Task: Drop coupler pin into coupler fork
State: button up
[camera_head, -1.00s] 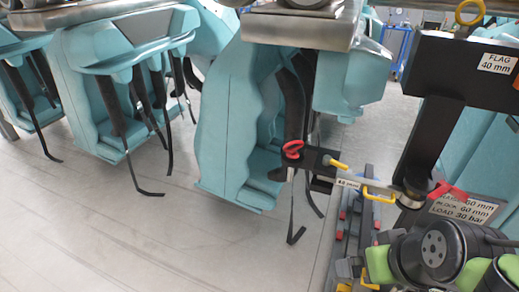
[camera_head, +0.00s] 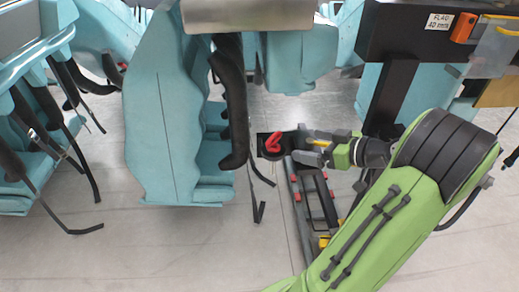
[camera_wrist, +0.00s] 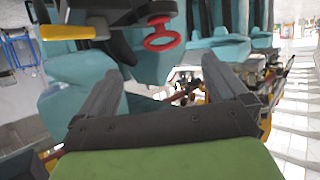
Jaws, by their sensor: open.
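A red ring handle (camera_head: 273,142), apparently the coupler pin's pull ring, shows at a dark plate just left of my gripper in the head view. In the wrist view the red ring (camera_wrist: 163,36) hangs below dark parts at top centre, above and between my finger ends in the picture. My gripper (camera_head: 309,147) is open and empty, with its fingers pointing left toward the ring and apart from it as far as I can see. The open fingers (camera_wrist: 161,67) frame a clear gap in the wrist view. I cannot make out the coupler fork for certain.
Teal seats (camera_head: 165,110) with dark padded restraints (camera_head: 232,105) and hanging straps stand close left of the ring. A dark post (camera_head: 392,95) under a labelled beam stands to the right. A yellow handle (camera_wrist: 68,32) is left of the ring. Open floor lies lower left.

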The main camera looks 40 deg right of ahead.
aim_at(276, 140)
jog(key=x, duration=1.3)
jog(key=shift+w+a+f, duration=0.1)
jog(key=shift+w+a, duration=0.1)
jog(key=shift+a, duration=0.05)
jog(key=shift+s, duration=0.15)
jog(key=c, duration=1)
jog(key=shift+c, duration=0.8)
jog(key=shift+p, duration=0.3)
